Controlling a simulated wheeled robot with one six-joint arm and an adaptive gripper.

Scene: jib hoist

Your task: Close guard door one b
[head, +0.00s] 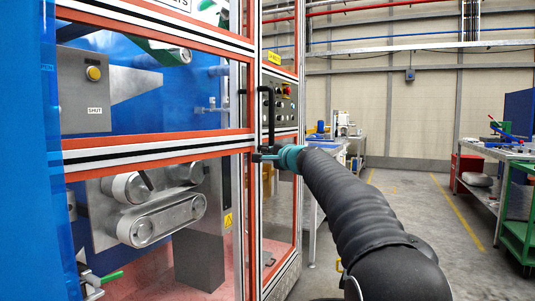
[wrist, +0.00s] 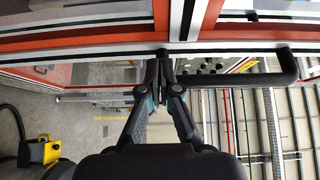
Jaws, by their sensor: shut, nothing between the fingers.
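The guard door (head: 150,151), a clear panel in an orange and white frame, fills the left of the head view. I cannot tell which door carries the name one b, nor whether this one is fully shut. A black bar handle (head: 270,112) stands upright by its right edge post. My gripper (head: 257,157) is just below the handle's lower end, by the frame. In the wrist view the closed fingertips (wrist: 163,62) meet at the frame, and the handle (wrist: 240,78) runs off to their right. Nothing shows between the fingers; whether they touch the frame is unclear.
Behind the panel is a blue machine with a grey roller unit (head: 155,215). A control panel with a red button (head: 285,89) is right of the handle.

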